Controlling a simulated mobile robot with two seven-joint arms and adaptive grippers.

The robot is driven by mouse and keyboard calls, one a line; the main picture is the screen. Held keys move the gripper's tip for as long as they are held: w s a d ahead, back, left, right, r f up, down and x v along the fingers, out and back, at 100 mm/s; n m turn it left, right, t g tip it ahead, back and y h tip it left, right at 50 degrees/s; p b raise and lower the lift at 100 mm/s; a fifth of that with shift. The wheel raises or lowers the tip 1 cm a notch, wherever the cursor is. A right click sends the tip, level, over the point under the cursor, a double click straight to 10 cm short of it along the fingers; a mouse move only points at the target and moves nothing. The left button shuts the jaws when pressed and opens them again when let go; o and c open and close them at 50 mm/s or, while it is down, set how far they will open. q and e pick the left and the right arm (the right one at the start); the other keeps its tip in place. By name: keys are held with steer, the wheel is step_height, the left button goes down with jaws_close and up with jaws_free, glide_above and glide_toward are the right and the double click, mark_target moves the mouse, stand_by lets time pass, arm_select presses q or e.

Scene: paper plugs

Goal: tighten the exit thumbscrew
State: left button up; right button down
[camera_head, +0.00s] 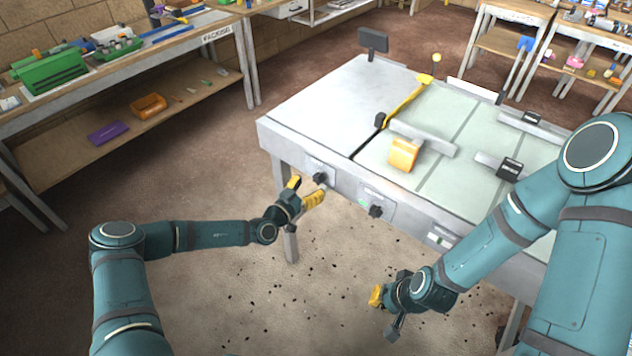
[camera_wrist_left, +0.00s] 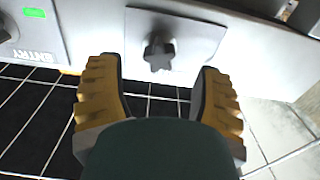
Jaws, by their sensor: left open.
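A black star-shaped thumbscrew (camera_head: 320,178) sits on a plate at the left end of the table's front face. In the left wrist view this thumbscrew (camera_wrist_left: 158,55) lies ahead, between the fingers, not touched. I cannot read a label that names it exit. My left gripper (camera_head: 303,191) is open with yellow fingers, just in front of it; the gripper also shows in the left wrist view (camera_wrist_left: 158,95). A second thumbscrew (camera_head: 376,211) is farther right on the front face. My right gripper (camera_head: 383,302) hangs low in front of the table; its jaws are unclear.
The grey table (camera_head: 300,95) carries an orange block (camera_head: 403,154), a yellow bar (camera_head: 407,97) and black-knobbed bars. An ENTRY label (camera_wrist_left: 35,53) shows in the left wrist view. Workbenches stand at the back left and right.

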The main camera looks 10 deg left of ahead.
mark_target(316, 181)
arm_select(q)
steer(key=shift+w+d, duration=0.1)
steer(key=shift+b+x, duration=0.6)
steer(key=shift+x, duration=1.25)
jaws_close()
steer(key=c, duration=0.5)
jaws_free()
steer(key=shift+c, duration=0.2)
jaws_close()
steer(key=shift+m+p, duration=0.55)
steer(key=shift+m, duration=0.05)
